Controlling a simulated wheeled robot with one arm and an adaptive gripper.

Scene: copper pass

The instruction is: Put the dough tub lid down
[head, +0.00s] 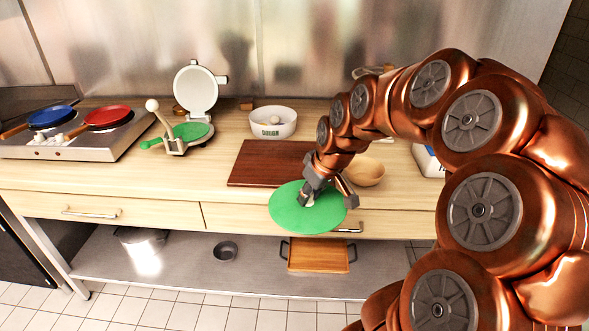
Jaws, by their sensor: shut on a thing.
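The dough tub lid, a flat green disc (300,218), shows in the head view in front of the counter's front edge. My gripper (312,200) is above its middle and shut on the lid, probably by a small grip at its centre that the fingers mostly hide. The lid covers part of the drawer front behind it. My copper arm reaches in from the right. I cannot tell how far the lid is from the counter edge.
A dark wooden board (262,164), a wooden bowl (364,171) and a white tub (273,122) stand on the wooden counter (120,180). A press with a green plate (190,131) and a stove (75,145) are to the left. Below, a shelf (190,262) holds a wooden tray (318,258).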

